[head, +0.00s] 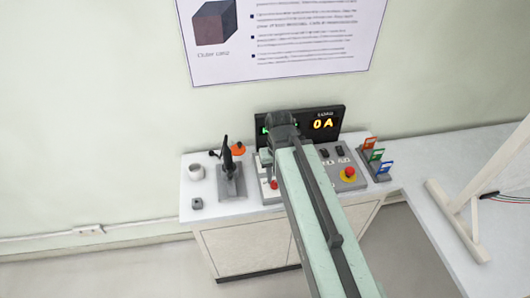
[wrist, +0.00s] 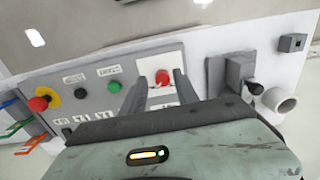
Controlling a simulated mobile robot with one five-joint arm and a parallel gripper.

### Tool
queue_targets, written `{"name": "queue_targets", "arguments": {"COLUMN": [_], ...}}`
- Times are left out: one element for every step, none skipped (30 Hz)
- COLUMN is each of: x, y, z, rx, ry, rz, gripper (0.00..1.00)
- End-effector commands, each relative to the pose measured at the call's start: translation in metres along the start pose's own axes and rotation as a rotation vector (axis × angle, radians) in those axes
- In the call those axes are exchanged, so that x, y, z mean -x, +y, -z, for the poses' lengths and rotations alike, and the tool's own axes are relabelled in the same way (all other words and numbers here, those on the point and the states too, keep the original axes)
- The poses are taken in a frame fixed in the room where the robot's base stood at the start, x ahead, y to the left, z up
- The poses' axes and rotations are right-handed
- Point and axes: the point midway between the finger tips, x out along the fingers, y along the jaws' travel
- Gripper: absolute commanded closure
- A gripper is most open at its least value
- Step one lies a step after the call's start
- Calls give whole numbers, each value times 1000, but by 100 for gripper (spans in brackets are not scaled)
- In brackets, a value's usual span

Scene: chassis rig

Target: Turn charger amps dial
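The control console (head: 328,165) stands on a white cabinet top, partly hidden by my arm. Its display (head: 323,123) reads LOAD 0 A. My gripper (wrist: 159,84) is open in the wrist view, its two dark fingers over a white panel section. A red knob (wrist: 162,77) shows between the fingers; whether they touch it I cannot tell. Left of them on the grey panel are a green round control (wrist: 115,86) and a black round one (wrist: 82,93). The labels are too small to read, so I cannot tell which control is the amps dial.
A red stop button (head: 348,173) on a yellow base sits at the console's right. A joystick-like stand (head: 230,180), a white cup (head: 196,171) and a small grey box (head: 197,203) are left. A coloured card rack (head: 376,160) is right. A white table (head: 455,165) adjoins.

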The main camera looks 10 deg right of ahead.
Motion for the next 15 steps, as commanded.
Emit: {"name": "queue_targets", "arguments": {"x": [0,0,0,0,0,1,2,3,4,6,7,8,9,9,10], "y": [0,0,0,0,0,0,-3,-5,-6,-6,-6,-6,-6,-6,-6], "z": [0,0,0,1,4,11,20,31,47,60,74,90,102,112,125], "rx": [0,0,0,5,19,57,92,151,254,341,432,550,636,718,816], "ry": [0,0,0,0,0,-1,-2,-3,-5,-6,-8,-9,-10,-11,-12], "rz": [0,0,0,0,0,1,1,2,4,5,7,9,11,13,16], "gripper": [64,64,58,50,50,50,50,50,50,50,50,50,50,50,50]}}
